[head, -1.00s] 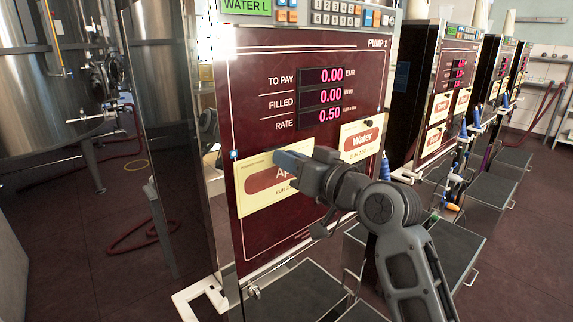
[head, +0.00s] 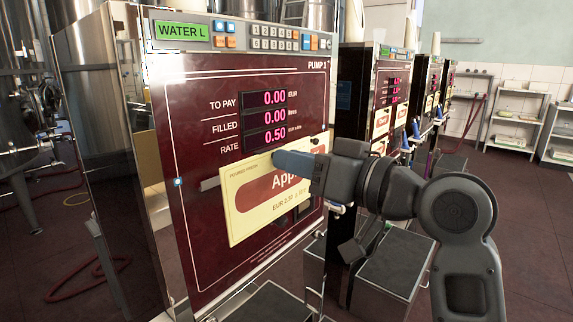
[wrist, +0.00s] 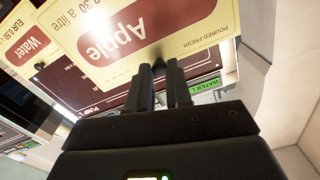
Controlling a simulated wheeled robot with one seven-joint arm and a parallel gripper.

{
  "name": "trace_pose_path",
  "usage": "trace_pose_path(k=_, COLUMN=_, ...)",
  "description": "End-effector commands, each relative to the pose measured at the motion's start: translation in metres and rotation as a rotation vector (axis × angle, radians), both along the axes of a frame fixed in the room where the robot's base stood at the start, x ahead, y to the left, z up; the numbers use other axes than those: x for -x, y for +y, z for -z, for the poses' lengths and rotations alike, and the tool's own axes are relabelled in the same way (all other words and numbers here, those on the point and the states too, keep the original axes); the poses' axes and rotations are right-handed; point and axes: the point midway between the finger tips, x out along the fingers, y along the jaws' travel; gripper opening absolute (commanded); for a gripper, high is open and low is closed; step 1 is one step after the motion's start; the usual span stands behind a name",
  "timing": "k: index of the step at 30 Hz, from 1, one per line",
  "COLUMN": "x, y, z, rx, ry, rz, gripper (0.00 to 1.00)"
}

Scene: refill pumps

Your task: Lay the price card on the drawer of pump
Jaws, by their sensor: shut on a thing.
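The price card (head: 245,222) is cream with a red "Apple" label. It hangs tilted in front of the red face of Pump 1 (head: 215,100) in the head view. My gripper (head: 285,160) is shut on its upper edge. In the wrist view the card (wrist: 110,62) also shows between my fingertips (wrist: 165,78), upside down. A dark-topped, metal-rimmed tray (head: 272,303), apparently the pump's drawer, is low at the front, partly cut off by the picture's bottom edge.
A second card, "Water" (wrist: 28,42), is on the pump face; the held card and gripper mostly hide it in the head view. More pumps (head: 378,95) with dark-topped boxes (head: 390,268) stand to the right. Shelves (head: 517,125) stand by the far wall, with open floor before them.

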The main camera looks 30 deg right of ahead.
Motion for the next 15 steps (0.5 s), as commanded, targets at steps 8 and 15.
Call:
trace_pose_path(k=8, x=0.000, y=0.000, z=0.000, rx=0.000, ry=-0.001, rz=0.000, gripper=0.00)
trace_pose_path(k=15, x=0.011, y=-0.004, z=-0.001, rx=-0.001, ry=-0.002, rz=0.001, gripper=0.00)
